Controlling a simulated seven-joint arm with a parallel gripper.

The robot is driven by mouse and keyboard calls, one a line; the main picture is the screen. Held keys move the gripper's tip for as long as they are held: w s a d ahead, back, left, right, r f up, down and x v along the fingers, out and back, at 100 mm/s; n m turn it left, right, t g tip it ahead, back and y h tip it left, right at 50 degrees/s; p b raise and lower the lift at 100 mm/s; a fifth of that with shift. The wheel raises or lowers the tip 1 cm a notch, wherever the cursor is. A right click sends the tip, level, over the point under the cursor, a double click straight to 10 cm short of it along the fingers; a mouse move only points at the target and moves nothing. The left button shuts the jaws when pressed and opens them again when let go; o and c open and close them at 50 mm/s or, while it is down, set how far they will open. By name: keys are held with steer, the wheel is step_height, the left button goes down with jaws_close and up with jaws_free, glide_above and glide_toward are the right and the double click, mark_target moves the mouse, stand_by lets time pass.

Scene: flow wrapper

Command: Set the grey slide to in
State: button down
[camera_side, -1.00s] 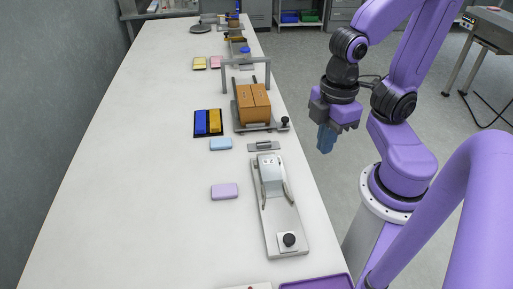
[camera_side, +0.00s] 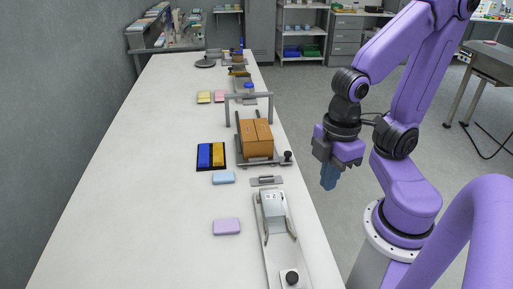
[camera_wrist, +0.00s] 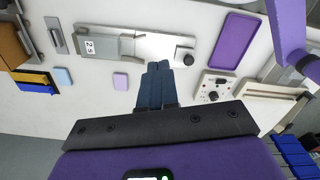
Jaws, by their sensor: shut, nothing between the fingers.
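A small grey plate with a raised bar (camera_side: 266,181), which looks like the grey slide, lies near the table's right edge. It also shows at the upper left of the wrist view (camera_wrist: 56,36). I cannot tell which end of its travel the bar is at. My gripper (camera_side: 328,184) is off the table's right side in the side view, above the floor, apart from everything. In the wrist view its blue fingers (camera_wrist: 158,66) are together and empty, pointing toward the long metal fixture with a black knob.
The long metal fixture (camera_side: 275,248) stands in front of the plate. A brown box (camera_side: 255,139) on a carriage under a grey frame (camera_side: 247,97) is behind it. Light blue (camera_side: 223,177) and lilac (camera_side: 226,226) blocks lie left. A purple tray (camera_wrist: 234,42) shows in the wrist view.

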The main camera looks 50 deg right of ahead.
stand_by(0.3)
steer(key=c, duration=1.1)
jaws_free()
steer(key=shift+w, duration=0.15)
steer(key=shift+o, duration=1.4)
steer(key=w+d+m, duration=0.1)
steer(key=w+m, duration=0.5)
steer(key=w, duration=0.3)
steer(key=shift+w+r, duration=0.15)
steer(key=shift+w, duration=0.05)
steer(key=m, duration=1.6)
glide_above(288, 152)
step_height(288, 152, down, 4)
step_height(288, 152, down, 17)
steer(key=shift+r, duration=0.2)
jaws_close()
